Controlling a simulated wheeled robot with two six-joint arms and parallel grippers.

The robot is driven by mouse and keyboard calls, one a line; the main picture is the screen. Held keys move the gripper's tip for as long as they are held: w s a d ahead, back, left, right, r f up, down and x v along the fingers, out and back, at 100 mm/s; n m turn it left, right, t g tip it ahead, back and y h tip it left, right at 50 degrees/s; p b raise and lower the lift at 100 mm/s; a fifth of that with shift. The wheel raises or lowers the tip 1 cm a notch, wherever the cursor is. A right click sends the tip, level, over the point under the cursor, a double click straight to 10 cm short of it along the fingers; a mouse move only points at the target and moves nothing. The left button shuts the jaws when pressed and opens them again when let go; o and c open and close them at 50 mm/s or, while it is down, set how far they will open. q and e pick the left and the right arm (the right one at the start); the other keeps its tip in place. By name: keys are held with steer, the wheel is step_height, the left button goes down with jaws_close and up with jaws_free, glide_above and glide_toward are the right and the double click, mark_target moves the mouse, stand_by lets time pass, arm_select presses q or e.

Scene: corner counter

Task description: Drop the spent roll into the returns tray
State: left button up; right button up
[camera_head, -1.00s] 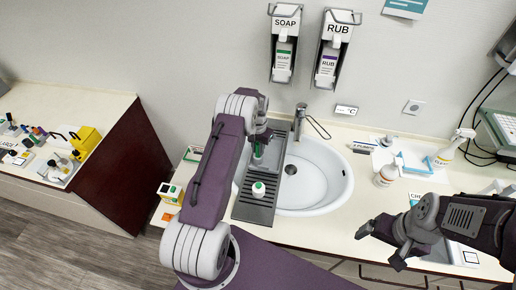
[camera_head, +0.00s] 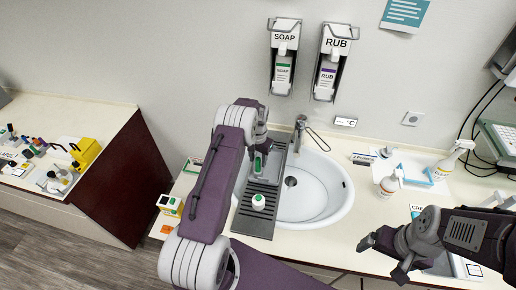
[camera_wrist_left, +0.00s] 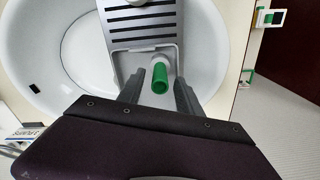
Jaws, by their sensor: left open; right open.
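My left gripper (camera_head: 257,150) is open over the far end of the grey slotted drainer beside the sink. In the left wrist view, its fingers (camera_wrist_left: 171,92) stand on either side of a short tube with a green hollow end (camera_wrist_left: 160,82), which may be the spent roll. I cannot tell whether they touch it. The tube also shows under the gripper in the head view (camera_head: 257,166). A white piece with a green top (camera_head: 258,202) stands on the drainer (camera_head: 253,222). My right gripper (camera_head: 383,257) is open and empty over the right counter. I cannot tell which thing is the returns tray.
The white sink (camera_head: 318,195) and its tap (camera_head: 299,132) are right of the drainer. A small green-and-white box (camera_head: 170,204) stands on the left. Soap and rub dispensers hang above.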

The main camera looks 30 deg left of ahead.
arm_select(q)
step_height(320, 180, up, 10)
steer(key=b, duration=0.3)
steer(key=s+d, duration=0.6)
steer(key=s, duration=0.6)
steer(key=s+d+t, duration=0.1)
steer(key=s+d, duration=0.5)
steer(key=s, duration=0.6)
steer(key=shift+s+r+n, duration=0.35)
steer(key=shift+r+n, duration=0.05)
step_height(320, 180, down, 11)
steer(key=b, duration=1.1)
